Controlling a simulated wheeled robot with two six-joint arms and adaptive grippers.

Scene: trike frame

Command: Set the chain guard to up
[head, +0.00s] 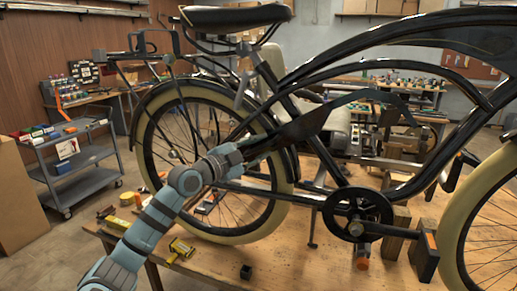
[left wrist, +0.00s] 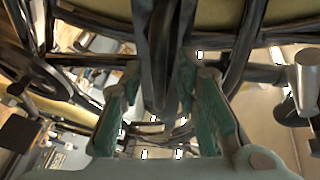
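The chain guard (head: 310,122) is a long dark curved piece beside the bike frame in the head view. It sits above the chainring (head: 357,207) and slopes down to the left, towards my left gripper. My left gripper (head: 258,148) is at its narrow rear end, in front of the rear wheel. In the left wrist view, the dark bar of the guard (left wrist: 160,60) runs between the two green-padded fingers (left wrist: 160,85). The fingers appear to close on its sides near their tips. The exact contact is partly hidden. My right gripper is not in view.
The black bike stands over a wooden workbench (head: 210,266). The rear wheel (head: 146,165) and frame tubes are close around my left gripper. A yellow tool (head: 181,248) and a small black block (head: 246,271) lie on the bench. A grey cart (head: 75,165) stands at the left.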

